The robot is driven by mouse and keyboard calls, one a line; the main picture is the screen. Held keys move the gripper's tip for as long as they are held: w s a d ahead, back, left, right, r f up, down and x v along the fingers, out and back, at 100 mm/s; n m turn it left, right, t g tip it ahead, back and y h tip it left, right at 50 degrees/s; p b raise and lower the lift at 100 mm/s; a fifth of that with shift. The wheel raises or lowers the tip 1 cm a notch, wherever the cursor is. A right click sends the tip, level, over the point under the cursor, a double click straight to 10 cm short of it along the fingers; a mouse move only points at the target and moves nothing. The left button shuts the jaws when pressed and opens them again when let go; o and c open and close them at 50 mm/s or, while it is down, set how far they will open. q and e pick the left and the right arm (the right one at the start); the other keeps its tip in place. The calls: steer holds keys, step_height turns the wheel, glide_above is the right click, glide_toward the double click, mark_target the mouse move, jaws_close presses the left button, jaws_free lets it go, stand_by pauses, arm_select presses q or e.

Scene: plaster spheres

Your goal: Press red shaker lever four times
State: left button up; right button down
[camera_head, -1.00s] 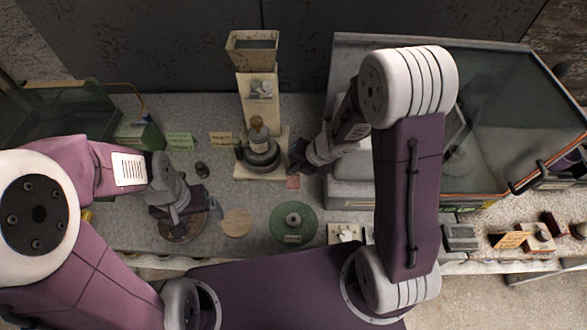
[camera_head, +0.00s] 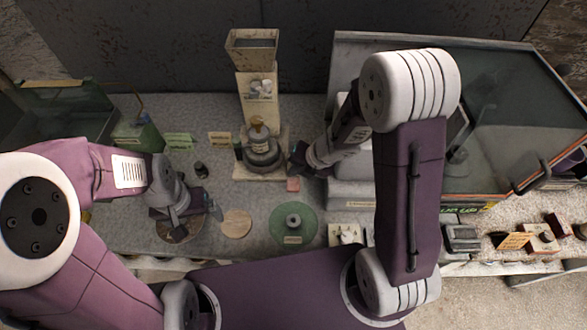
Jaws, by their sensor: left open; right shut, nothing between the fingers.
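The shaker (camera_head: 262,172) stands at the back middle of the bench, with a pale base and a dark round cup. A bottle with an amber top and pale label (camera_head: 258,135) sits upright in the cup. A small red piece (camera_head: 293,184), which looks like the lever, shows at the right front of the base. My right gripper (camera_head: 297,163) is shut and empty, just right of the cup and above the red piece; I cannot tell whether it touches anything. My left gripper (camera_head: 205,206) is open and empty over a brown round disc (camera_head: 176,233) at the left front.
A pale tower with a hopper (camera_head: 252,48) rises behind the shaker. A green disc (camera_head: 306,222) and a wooden disc (camera_head: 237,222) lie in front. A glass-topped case (camera_head: 510,90) fills the right. A green box (camera_head: 138,137) stands left.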

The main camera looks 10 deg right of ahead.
steer(key=shift+s+a+f, duration=0.1)
steer(key=shift+s+f, duration=0.15)
stand_by(0.4)
steer(key=shift+r, duration=0.1)
steer(key=r+p, duration=0.1)
steer(key=w+r+p, duration=0.1)
steer(key=p, duration=0.1)
steer(key=r+p, duration=0.2)
steer(key=shift+w+d, duration=0.3)
steer(key=shift+w, duration=0.1)
steer(key=shift+w+r, duration=0.1)
steer(key=shift+r, duration=0.05)
